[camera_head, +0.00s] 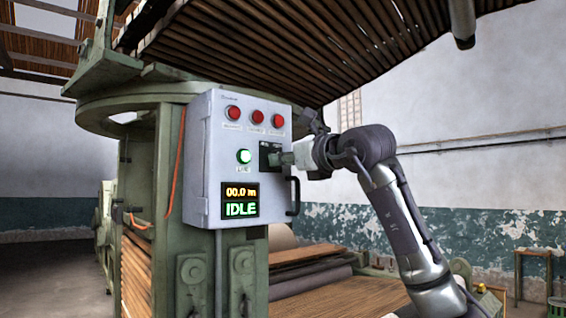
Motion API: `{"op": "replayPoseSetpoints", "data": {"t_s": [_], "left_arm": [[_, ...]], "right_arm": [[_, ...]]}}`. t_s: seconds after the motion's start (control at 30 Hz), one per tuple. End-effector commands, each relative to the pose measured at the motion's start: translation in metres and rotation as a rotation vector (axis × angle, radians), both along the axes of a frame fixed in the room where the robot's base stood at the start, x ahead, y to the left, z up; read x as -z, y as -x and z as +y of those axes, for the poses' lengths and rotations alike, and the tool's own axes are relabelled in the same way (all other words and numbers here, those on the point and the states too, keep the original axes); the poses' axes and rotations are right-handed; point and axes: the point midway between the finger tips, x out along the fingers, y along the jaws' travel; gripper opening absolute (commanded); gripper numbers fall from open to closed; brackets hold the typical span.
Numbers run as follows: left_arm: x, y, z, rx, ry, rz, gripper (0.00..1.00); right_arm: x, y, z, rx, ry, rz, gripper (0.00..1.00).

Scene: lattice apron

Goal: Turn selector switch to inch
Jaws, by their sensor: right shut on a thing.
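The selector switch (266,157) is on a dark square plate at the right side of the light grey control box (202,190). My right gripper (283,159) reaches in from the right and is shut on the switch's knob. The gripper hides most of the knob, so its setting cannot be read. A display (239,200) below shows "00.0 m" and "IDLE". My left gripper is not in view.
Three red buttons (257,116) line the top of the box, and a lit green button (243,156) sits left of the switch. A black handle (294,196) sticks out at the box's right edge. Slatted machinery (290,45) hangs overhead.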

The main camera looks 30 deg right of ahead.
Motion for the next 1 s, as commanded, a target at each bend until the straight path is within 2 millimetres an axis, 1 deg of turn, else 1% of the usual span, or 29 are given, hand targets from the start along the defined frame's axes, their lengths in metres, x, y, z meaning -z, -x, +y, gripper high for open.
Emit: {"op": "replayPoseSetpoints", "data": {"t_s": [0.6, 0.8, 1.0], "left_arm": [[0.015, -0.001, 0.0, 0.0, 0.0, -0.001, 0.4], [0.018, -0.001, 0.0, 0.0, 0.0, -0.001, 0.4], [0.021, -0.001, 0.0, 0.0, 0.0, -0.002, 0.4]], "right_arm": [[0.001, 0.0, 0.001, -0.001, -0.582, 0.046, 0.0], [0.001, 0.0, 0.0, 0.001, -0.748, 0.06, 0.0], [0.0, 0.0, 0.0, 0.0, -0.872, 0.069, 0.0]]}}
